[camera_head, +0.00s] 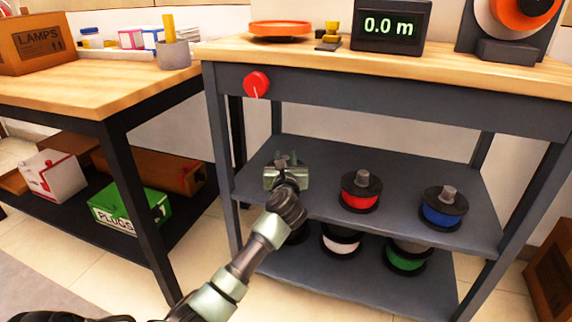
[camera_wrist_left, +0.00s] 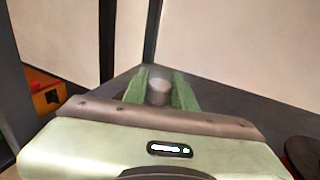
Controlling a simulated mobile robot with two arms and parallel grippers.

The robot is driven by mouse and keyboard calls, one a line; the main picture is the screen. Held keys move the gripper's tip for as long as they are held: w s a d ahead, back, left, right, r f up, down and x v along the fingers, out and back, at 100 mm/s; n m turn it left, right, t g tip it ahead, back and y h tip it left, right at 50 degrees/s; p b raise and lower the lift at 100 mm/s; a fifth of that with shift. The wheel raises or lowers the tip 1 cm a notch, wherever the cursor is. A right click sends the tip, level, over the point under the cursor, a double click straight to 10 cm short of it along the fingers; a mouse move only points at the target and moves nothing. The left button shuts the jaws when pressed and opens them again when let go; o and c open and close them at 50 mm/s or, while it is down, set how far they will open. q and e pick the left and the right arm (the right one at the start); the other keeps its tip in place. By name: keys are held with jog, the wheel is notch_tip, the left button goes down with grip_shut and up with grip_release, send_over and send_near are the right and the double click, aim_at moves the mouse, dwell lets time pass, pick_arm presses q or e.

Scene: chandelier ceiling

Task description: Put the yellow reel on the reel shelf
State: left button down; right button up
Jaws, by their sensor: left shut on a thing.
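My left gripper (camera_head: 285,160) is over the left end of the upper grey shelf (camera_head: 400,165) of the bench. In the left wrist view its green fingers (camera_wrist_left: 160,90) are shut on a grey knob (camera_wrist_left: 158,93), like the knobs on top of the other reels. The body of the held reel is hidden by the gripper, and no yellow shows there. I cannot tell if it touches the shelf. A red reel (camera_head: 361,190) and a blue reel (camera_head: 444,207) stand upright to the right on this shelf. My right gripper is not in view.
The lower shelf holds a white reel (camera_head: 341,239), a green reel (camera_head: 405,257) and a dark, partly hidden reel (camera_head: 298,234). A meter display (camera_head: 390,26) reading 0.0 m and an orange dish (camera_head: 280,29) are on the benchtop. A green box (camera_head: 130,208) is under the left table.

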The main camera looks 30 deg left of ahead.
pick_arm(q)
jog(key=shift+r, duration=0.2)
jog(key=shift+f, duration=0.1)
jog(key=c, duration=1.5)
grip_release()
jog(key=shift+f, duration=0.15)
jog(key=o, duration=0.4)
